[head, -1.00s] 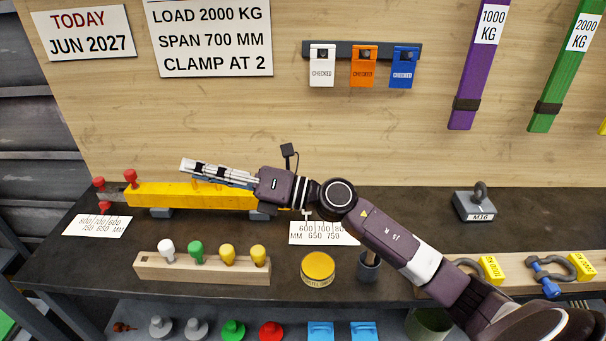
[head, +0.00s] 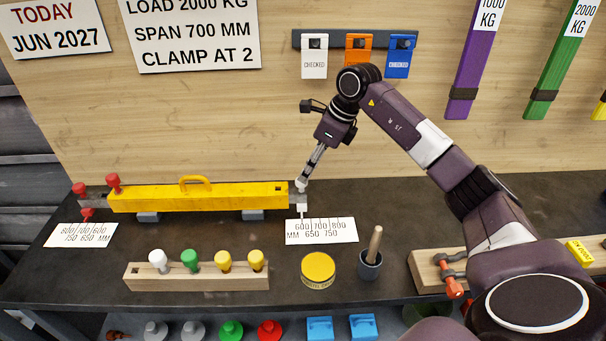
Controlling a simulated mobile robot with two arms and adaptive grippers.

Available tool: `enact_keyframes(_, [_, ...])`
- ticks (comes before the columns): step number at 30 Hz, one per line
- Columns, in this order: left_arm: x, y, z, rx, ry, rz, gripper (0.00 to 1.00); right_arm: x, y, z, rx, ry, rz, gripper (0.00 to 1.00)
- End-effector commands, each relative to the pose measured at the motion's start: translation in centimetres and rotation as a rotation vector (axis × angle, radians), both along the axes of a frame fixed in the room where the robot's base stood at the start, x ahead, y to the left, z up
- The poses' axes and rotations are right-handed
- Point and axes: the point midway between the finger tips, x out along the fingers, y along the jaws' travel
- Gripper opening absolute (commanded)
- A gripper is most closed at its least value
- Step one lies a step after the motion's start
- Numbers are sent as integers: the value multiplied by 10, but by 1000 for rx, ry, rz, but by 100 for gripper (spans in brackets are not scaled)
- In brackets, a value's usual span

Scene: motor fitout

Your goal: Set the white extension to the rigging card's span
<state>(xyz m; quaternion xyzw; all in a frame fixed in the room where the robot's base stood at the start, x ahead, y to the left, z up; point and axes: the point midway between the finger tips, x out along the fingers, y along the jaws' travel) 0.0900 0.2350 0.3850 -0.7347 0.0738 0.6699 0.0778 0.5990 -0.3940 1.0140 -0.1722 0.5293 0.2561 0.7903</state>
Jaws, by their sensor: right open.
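The rigging card (head: 196,33) on the back wall reads load 2000 kg, span 700 mm, clamp at 2. A yellow beam (head: 225,197) lies on two grey blocks on the bench. The small white extension (head: 302,207) shows at the beam's right end, near the 600 end of the right scale card (head: 321,231). My right gripper (head: 301,186) is open and points down at this end; I cannot tell whether it touches the extension. At the left end, a grey extension (head: 92,202) has red knobs and a left scale card (head: 81,235). My left gripper is out of view.
A wooden rack (head: 196,276) with white, green and yellow knobs stands in front of the beam. A yellow tin (head: 318,268) and a dark pot (head: 370,264) with a wooden handle stand right of it. Tags (head: 314,62) hang behind my right arm.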

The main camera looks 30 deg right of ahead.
Motion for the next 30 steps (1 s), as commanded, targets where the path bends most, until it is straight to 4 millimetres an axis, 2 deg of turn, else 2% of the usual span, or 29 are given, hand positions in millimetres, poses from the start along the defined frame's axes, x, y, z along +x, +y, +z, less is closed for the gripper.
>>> enact_keyframes(3, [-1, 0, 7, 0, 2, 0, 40, 5, 6, -17, 3, 3, 1, 41])
enact_keyframes(9, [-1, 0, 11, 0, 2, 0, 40, 12, 10, -36, 3, -1, 1, 41])
enact_keyframes(19, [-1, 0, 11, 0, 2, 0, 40, 14, 10, -40, 1, -2, 1, 40])
enact_keyframes(30, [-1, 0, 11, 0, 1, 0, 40, 14, 10, -40, 1, -3, 1, 0])
